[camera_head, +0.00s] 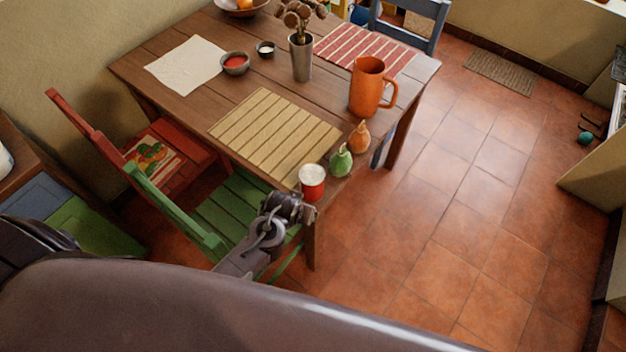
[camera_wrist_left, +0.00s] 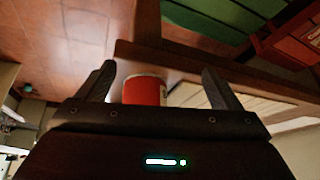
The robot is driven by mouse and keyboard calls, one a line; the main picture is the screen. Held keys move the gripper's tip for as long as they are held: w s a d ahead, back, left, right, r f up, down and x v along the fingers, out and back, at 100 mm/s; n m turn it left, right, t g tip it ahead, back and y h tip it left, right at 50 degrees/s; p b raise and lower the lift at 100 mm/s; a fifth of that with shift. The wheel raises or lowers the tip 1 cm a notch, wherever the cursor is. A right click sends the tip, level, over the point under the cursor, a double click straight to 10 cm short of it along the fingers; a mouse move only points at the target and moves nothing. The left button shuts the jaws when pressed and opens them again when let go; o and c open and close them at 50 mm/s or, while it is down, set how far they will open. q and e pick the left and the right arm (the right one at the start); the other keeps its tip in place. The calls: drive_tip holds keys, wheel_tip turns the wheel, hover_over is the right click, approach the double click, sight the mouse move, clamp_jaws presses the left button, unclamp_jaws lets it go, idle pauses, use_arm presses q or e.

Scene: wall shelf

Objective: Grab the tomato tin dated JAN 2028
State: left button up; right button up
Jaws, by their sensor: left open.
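A red tin with a pale top (camera_head: 312,186) stands at the near corner of the wooden table, beside the striped straw placemat. No date on it can be read. My left gripper (camera_head: 288,207) is right in front of it, at the table edge. In the left wrist view the red tin (camera_wrist_left: 145,91) shows between the two spread fingers of my open left gripper (camera_wrist_left: 158,75), nearer the left finger. The gripper body hides its lower part. I cannot tell how deep it sits between the fingers. My right gripper is not in view.
A green pear (camera_head: 341,162), an orange pear-shaped item (camera_head: 359,137) and an orange jug (camera_head: 367,88) stand right of and behind the tin. A green chair (camera_head: 228,212) and a red chair (camera_head: 165,150) are left of my gripper. Open tiled floor lies right.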

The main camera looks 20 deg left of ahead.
use_arm(q)
drive_tip(key=n+t, duration=0.1)
approach(311, 176)
wheel_tip(311, 176, down, 3)
drive_tip(key=shift+w+a+f+p, duration=0.2)
drive_tip(key=shift+w+f+p, duration=0.15)
drive_tip(key=shift+w+f, duration=0.65)
drive_tip(key=x, duration=0.2)
drive_tip(key=p+x, duration=0.1)
drive_tip(key=x, duration=0.2)
drive_tip(key=shift+w+d+r, duration=0.15)
drive_tip(key=shift+w+r, duration=0.05)
drive_tip(key=shift+w, duration=0.15)
drive_tip(key=shift+w+f, duration=0.3)
drive_tip(key=shift+f, duration=0.2)
drive_tip(key=shift+r, duration=0.1)
drive_tip(key=c, duration=1.3)
